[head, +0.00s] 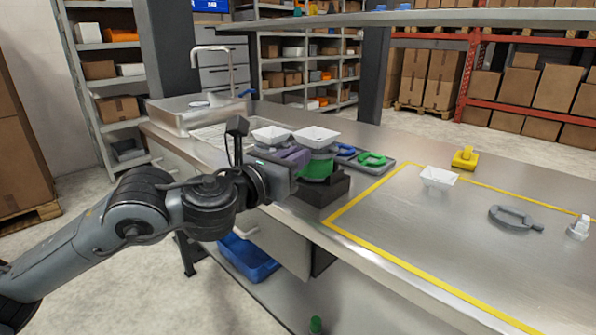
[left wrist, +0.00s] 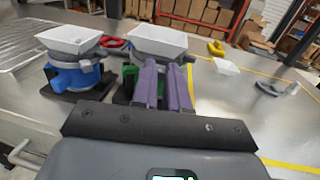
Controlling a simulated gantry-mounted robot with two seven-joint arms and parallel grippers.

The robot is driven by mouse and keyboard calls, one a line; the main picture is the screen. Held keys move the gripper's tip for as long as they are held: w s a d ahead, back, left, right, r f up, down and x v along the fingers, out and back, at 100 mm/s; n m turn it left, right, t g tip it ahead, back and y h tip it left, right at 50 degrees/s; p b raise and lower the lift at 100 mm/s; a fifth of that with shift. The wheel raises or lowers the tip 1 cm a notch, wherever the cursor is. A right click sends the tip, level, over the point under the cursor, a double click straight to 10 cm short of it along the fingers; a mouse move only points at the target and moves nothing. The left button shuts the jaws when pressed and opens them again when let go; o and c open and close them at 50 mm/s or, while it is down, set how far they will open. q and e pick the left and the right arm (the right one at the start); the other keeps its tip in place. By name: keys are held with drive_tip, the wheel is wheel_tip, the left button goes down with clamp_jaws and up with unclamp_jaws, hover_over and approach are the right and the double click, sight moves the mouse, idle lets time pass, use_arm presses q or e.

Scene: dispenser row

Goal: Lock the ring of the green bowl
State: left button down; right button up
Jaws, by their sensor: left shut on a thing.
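The green bowl (head: 318,170) sits on a dark base at the bench's front edge. A white square hopper (head: 316,136) tops it, with a grey ring (head: 324,152) around its neck. In the left wrist view, the green bowl (left wrist: 129,76) is partly hidden behind my purple fingers, below its white hopper (left wrist: 158,40). My left gripper (head: 304,156) comes from the left and is shut at the grey ring. Its fingers (left wrist: 163,68) show close together there; the exact contact is hidden. My right gripper is out of view.
A blue bowl (left wrist: 70,78) with a white hopper stands left of the green one. A tray behind holds a blue ring (head: 345,151) and a green ring (head: 372,158). A loose white hopper (head: 438,177), yellow piece (head: 464,158) and grey ring (head: 512,218) lie right.

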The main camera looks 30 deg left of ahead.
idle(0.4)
use_arm(q)
drive_tip(key=c, duration=1.4)
unclamp_jaws()
drive_tip(key=s+a+p, duration=0.2)
drive_tip(key=s+p, duration=0.2)
drive_tip(key=s, duration=0.6)
drive_tip(key=shift+s, duration=0.3)
